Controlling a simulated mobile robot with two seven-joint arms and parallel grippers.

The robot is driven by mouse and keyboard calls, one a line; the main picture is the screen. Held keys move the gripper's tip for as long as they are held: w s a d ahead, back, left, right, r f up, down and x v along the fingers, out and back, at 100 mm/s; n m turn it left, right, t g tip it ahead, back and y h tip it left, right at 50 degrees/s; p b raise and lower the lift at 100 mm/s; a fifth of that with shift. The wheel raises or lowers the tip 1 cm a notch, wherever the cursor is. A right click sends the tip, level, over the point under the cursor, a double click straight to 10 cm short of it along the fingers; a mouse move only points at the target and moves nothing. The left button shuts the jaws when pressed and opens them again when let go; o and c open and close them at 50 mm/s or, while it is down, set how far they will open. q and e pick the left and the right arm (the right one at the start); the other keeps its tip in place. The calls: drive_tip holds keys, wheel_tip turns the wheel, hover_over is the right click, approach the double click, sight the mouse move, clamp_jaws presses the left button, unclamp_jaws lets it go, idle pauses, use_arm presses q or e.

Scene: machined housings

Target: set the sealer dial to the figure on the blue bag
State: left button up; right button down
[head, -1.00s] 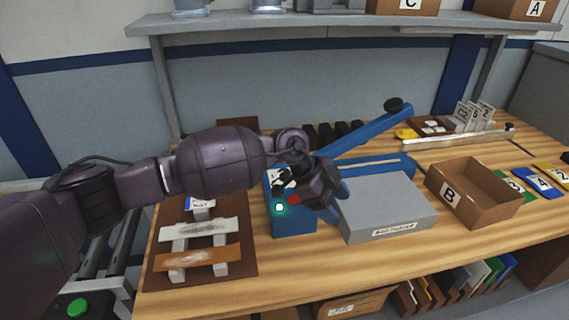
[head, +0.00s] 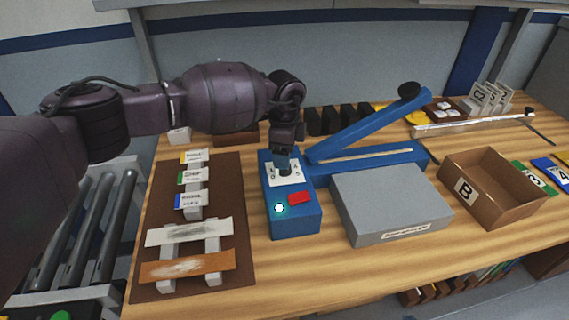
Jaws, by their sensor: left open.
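The blue sealer (head: 296,222) stands on the wooden bench, its long blue arm (head: 370,124) raised to the right. A white dial plate (head: 298,176) is on top of its control box, with a red button (head: 299,198) and a lit green lamp (head: 279,208) in front. My left gripper (head: 285,164) points down right over the dial plate and hides the dial knob. It is open; whether it touches the knob I cannot tell. A blue bag with a white label marked 4 (head: 553,172) lies at the right edge, partly cut off. My right gripper is out of view.
A grey box (head: 392,205) stands right of the control box, and cardboard box B (head: 490,196) beyond it. A brown board (head: 236,262) with labelled blocks and strips lies at the left. A green bag marked 3 (head: 531,178) lies beside box B.

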use_arm(q)
drive_tip(key=shift+f, duration=2.1)
drive_tip(key=c, duration=0.9)
